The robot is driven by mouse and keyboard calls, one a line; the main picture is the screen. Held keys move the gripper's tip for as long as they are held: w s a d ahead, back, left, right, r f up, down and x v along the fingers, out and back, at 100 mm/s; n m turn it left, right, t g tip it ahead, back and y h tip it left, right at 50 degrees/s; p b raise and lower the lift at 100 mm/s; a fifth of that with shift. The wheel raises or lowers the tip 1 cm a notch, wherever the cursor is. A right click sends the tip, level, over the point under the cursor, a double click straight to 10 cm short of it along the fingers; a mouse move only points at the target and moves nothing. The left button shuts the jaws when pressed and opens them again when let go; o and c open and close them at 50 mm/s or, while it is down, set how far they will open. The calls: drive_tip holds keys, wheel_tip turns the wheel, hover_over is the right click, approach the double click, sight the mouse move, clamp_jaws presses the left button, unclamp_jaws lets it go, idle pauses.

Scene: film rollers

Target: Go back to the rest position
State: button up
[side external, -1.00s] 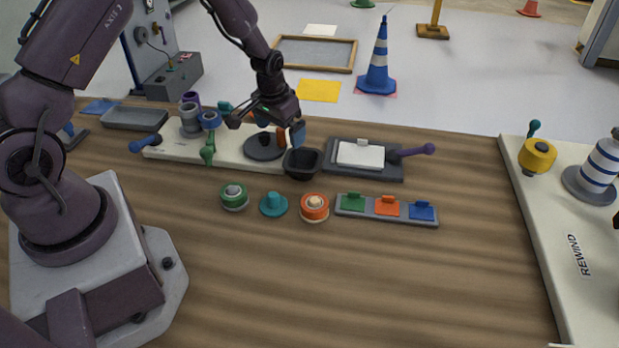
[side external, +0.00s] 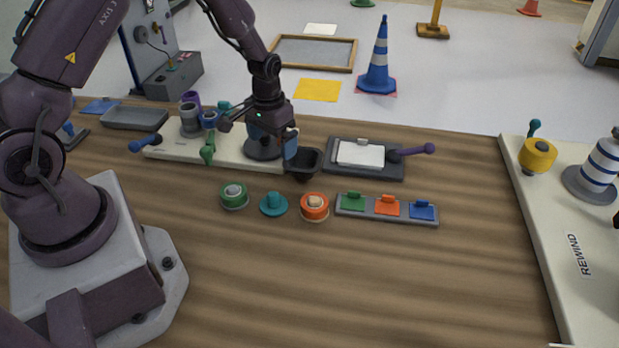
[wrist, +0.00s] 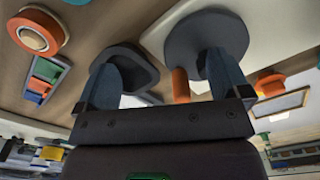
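My gripper (side external: 272,146) hangs over the cream station board (side external: 225,152), beside the dark grey round disc (side external: 258,153). In the wrist view its two blue-grey fingers (wrist: 162,62) are spread wide apart with nothing gripped between them. The disc also shows in the wrist view (wrist: 190,38), behind the right finger. The black cup (side external: 303,161) is close to the right of the gripper and shows behind the left finger in the wrist view (wrist: 137,62). An orange peg-like part (wrist: 180,86) shows between the fingers, apart from both. The gripper partly hides the disc in the side view.
Green (side external: 234,196), teal (side external: 273,204) and orange (side external: 314,206) round pieces lie on the wooden table in front. A grey strip with coloured clips (side external: 370,212) is beside them. A clipboard-like plate (side external: 360,154) is right of the cup. The front table is clear.

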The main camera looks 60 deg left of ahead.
drive_tip(key=shift+s+f, duration=0.2)
drive_tip(key=shift+s, duration=0.4)
drive_tip(key=shift+s+d+f+g, duration=0.15)
drive_tip(key=shift+s+g, duration=0.15)
drive_tip(key=shift+s, duration=0.15)
drive_tip(key=shift+s+d+g, duration=0.15)
drive_tip(key=shift+s+g, duration=0.15)
drive_tip(key=shift+s, duration=0.1)
drive_tip(key=s+d+r+m+t, duration=0.1)
drive_tip(key=s+d+r+t, duration=0.1)
drive_tip(key=s+r, duration=0.3)
drive_tip(key=s+d+r+m+t, duration=0.1)
drive_tip(key=s+d+r, duration=0.4)
drive_tip(key=r, duration=0.9)
drive_tip(key=s+d+r+m+t, duration=0.1)
drive_tip(key=s+d+r+t, duration=0.2)
drive_tip(key=r, duration=0.7)
drive_tip(key=s+d, duration=0.1)
drive_tip(key=s, duration=0.1)
drive_tip(key=shift+s+t, duration=0.35)
drive_tip(key=shift+t, duration=0.05)
